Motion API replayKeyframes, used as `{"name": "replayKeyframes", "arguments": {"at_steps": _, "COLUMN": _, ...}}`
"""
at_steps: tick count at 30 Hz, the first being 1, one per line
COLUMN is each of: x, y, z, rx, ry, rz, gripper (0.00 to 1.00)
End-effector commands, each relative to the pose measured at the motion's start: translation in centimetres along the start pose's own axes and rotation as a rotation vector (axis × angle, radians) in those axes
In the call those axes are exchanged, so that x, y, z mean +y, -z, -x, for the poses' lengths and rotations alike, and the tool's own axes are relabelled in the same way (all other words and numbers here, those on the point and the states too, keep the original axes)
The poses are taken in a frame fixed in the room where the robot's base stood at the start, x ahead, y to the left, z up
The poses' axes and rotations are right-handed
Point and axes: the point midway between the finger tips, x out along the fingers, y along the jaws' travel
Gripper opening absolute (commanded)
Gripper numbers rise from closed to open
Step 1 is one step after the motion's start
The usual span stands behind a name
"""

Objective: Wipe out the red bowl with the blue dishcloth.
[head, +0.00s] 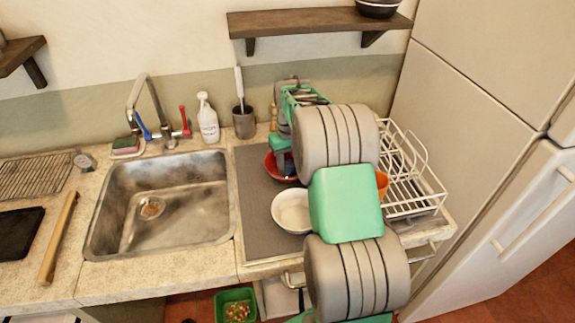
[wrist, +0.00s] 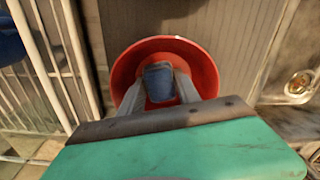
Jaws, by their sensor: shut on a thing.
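The red bowl (head: 270,168) stands on the grey drying mat, right of the sink, partly hidden by my arm in the head view. In the wrist view the red bowl (wrist: 199,62) is upright with its inside facing my camera. My gripper (wrist: 158,88) reaches down into the bowl, its fingers shut on the folded blue dishcloth (wrist: 159,78). The cloth is over the bowl's inside; whether it touches the bottom cannot be told. In the head view the fingers and cloth are mostly hidden.
A white bowl (head: 291,212) stands on the mat (head: 257,222) in front of the red bowl. The white dish rack (head: 415,190) and an orange cup (head: 382,183) are right. The sink (head: 160,205) is left. A utensil pot (head: 244,122) stands behind.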

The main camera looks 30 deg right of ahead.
Motion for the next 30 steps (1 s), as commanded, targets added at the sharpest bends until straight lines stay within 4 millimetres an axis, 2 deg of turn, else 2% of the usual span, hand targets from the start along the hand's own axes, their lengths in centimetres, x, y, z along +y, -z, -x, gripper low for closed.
{"name": "replayKeyframes", "arguments": {"at_steps": 16, "x": -0.3, "y": 1.2, "z": 0.0, "rx": 0.0, "ry": 0.0, "rz": 0.0, "gripper": 0.07}}
{"name": "replayKeyframes", "arguments": {"at_steps": 30, "x": -1.1, "y": 0.5, "z": -0.1, "rx": 0.0, "ry": 0.0, "rz": 0.0, "gripper": 0.07}}
